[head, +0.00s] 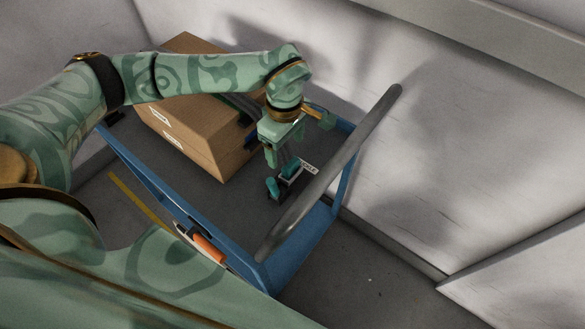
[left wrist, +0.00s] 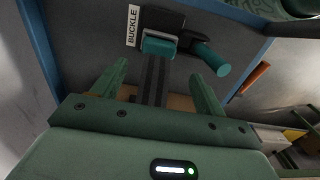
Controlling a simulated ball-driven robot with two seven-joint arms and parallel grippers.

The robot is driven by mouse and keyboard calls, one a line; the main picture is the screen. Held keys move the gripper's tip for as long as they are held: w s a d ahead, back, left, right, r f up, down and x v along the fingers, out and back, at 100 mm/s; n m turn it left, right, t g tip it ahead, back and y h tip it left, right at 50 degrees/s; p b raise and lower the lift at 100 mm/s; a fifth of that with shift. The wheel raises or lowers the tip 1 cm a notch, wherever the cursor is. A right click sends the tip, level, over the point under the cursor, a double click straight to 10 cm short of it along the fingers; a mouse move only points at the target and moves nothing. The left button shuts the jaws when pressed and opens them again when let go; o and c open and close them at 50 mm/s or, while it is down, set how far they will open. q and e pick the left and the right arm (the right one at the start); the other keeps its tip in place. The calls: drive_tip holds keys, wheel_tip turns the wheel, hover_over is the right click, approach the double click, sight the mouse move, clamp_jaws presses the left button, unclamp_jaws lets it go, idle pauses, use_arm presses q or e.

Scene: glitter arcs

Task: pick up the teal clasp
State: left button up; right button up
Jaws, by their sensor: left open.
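The teal clasp (head: 272,187) is on the grey deck of a blue-framed cart, beside a black block and a white label reading BUCKLE (left wrist: 133,26). In the left wrist view the clasp's teal block (left wrist: 159,47) lies just beyond my fingertips, roughly between them. A teal cylinder (left wrist: 211,59) sits to its right; I cannot tell whether it is part of the clasp. My left gripper (head: 281,165) points down over the clasp. In the left wrist view its fingers (left wrist: 158,77) are apart with a dark strap showing between them. I see no contact with the clasp. My right gripper is out of view.
A cardboard box (head: 202,133) stands on the cart beside my left gripper. A grey handle bar (head: 330,170) slants close on the right. The cart's blue frame (head: 291,263) surrounds the deck. An orange-handled item (head: 207,248) is at the near side. A pale wall (head: 450,140) rises behind.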

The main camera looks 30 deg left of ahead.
sight(291, 164)
use_arm(q)
drive_tip(key=f+b, duration=0.1)
drive_tip(key=f, duration=0.1)
drive_tip(key=d+f+b, duration=0.1)
drive_tip(key=f, duration=0.2)
drive_tip(key=shift+d+f, duration=0.1)
drive_tip(key=shift+f, duration=0.05)
drive_tip(key=shift+w+f, duration=0.15)
drive_tip(key=shift+f, duration=0.15)
drive_tip(key=shift+r, duration=0.15)
drive_tip(key=c, duration=1)
